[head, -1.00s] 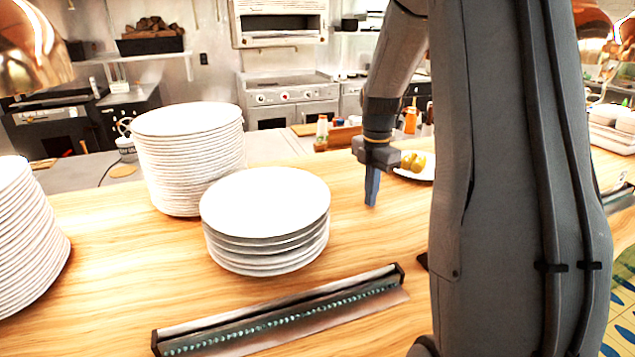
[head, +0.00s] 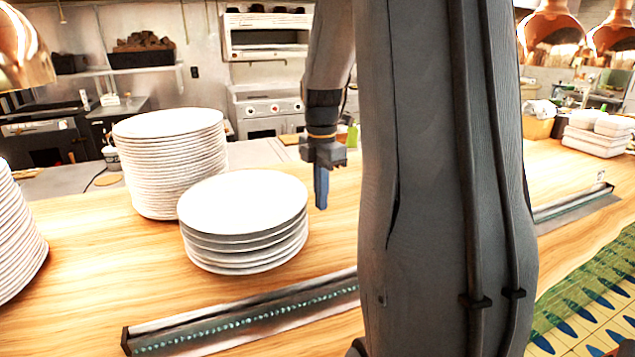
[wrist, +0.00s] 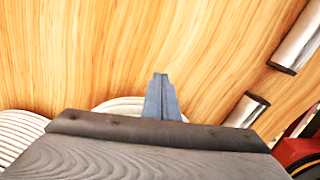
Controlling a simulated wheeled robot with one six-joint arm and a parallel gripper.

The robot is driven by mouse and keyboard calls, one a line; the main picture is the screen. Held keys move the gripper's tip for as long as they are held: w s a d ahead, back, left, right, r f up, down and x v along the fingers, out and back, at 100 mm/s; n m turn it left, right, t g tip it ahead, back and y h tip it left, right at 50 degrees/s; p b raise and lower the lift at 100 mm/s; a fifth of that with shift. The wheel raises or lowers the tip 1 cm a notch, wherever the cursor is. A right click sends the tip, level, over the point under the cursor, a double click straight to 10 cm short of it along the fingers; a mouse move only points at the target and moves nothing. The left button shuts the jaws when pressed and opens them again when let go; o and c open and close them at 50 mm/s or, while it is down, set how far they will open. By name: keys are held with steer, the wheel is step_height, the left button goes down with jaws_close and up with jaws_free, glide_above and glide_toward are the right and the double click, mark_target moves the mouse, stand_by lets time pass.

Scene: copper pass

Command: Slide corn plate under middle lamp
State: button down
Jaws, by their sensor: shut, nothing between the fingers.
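My gripper (head: 321,190) is shut and empty, with its blue fingers pointing down at the wooden counter (head: 80,228), just right of a short stack of white plates (head: 245,205). In the wrist view the shut fingers (wrist: 162,98) show over bare wood, with white plate edges behind them. The corn plate is not visible now; my arm covers the middle of the head view. Two copper lamps (head: 553,38) hang at the upper right, and another copper lamp (head: 22,50) hangs at the upper left. I cannot tell which is the middle one.
A tall plate stack (head: 170,165) stands behind the short one, and another (head: 15,235) is at the left edge. Metal ticket rails (head: 240,312) lie along the counter's front. White containers (head: 600,132) sit at the far right. Bare wood lies right of my arm.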

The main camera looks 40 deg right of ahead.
steer(key=shift+r+b, duration=0.45)
steer(key=shift+r, duration=1.9)
